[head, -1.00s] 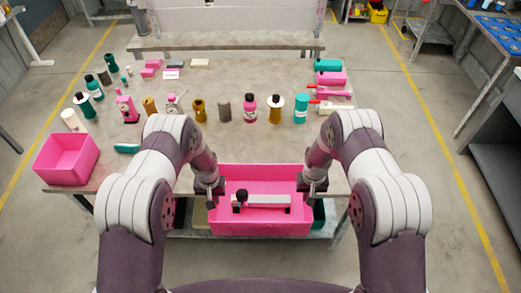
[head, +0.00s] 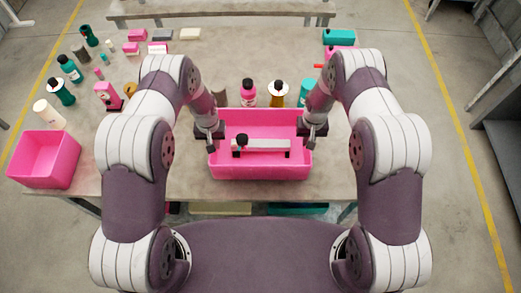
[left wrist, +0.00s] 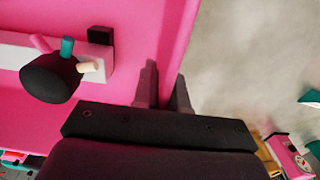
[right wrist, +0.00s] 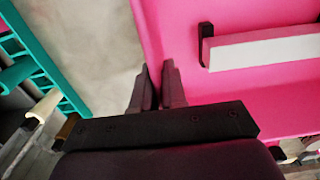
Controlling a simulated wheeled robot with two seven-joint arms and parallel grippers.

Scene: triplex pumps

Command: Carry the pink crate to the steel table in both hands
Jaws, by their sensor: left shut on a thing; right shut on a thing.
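The pink crate (head: 262,171) is held level between my two hands, over the front edge of a grey worktable (head: 330,185). Inside it lie a white bar with black ends (head: 265,145) and a dark round-headed thing (head: 240,141). My left gripper (head: 210,138) is shut on the crate's left wall; in the left wrist view its fingers (left wrist: 163,90) straddle the pink rim. My right gripper (head: 314,136) is shut on the right wall; its fingers (right wrist: 158,88) straddle that rim. I cannot tell whether the crate's underside touches the table.
A second pink box (head: 45,160) stands at the table's left front corner. Bottles stand behind the crate, including a pink one (head: 248,93) and a teal one (head: 307,92). A teal box (head: 339,37) lies at the back right.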

